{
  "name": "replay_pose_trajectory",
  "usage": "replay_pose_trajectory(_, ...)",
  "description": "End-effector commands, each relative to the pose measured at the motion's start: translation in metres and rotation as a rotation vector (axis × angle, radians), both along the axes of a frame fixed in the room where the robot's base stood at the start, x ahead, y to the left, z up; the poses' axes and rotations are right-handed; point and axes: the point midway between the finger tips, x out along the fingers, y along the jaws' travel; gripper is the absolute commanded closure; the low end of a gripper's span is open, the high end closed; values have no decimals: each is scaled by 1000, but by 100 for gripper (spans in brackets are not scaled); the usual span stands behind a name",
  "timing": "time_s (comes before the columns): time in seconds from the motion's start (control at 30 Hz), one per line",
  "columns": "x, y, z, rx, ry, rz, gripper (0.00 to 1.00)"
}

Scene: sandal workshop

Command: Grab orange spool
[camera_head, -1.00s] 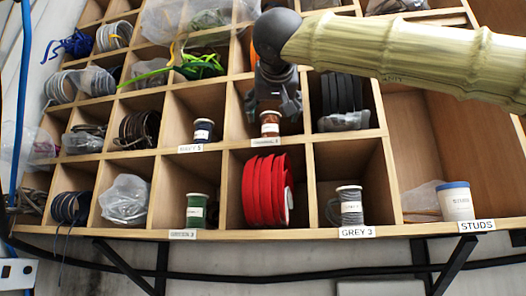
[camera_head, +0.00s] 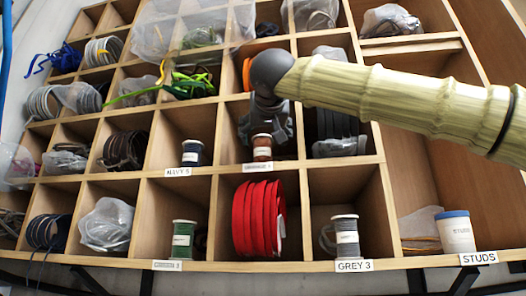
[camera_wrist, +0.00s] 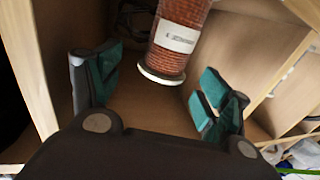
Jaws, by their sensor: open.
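The orange spool (camera_head: 262,148) stands in a middle-row compartment above the label "orange", whose small print I cannot read fully. It is a rust-orange spool with a white label and pale end flange. In the wrist view the spool (camera_wrist: 180,35) is at the top centre, beyond and between the fingertips. My gripper (camera_head: 264,122) is inside that compartment, just behind or above the spool in the head view. In the wrist view my gripper (camera_wrist: 158,92) is open, its two green-padded fingers apart on either side, with nothing between them.
Wooden compartment walls (camera_head: 218,135) stand close on both sides. A navy spool (camera_head: 192,153) is to the left, and black rolls (camera_head: 336,122) are to the right. Below are a green spool (camera_head: 184,238), red rolls (camera_head: 258,218) and a grey spool (camera_head: 346,236).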

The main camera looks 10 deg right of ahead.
Motion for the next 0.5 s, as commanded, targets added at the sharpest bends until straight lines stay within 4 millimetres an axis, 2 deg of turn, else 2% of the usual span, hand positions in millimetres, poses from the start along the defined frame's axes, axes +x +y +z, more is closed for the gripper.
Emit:
replay_pose_trajectory(0.2,31,-3,3,1,3,-1,22)
replay_pose_trajectory(0.5,37,-4,1,1,0,-1,22)
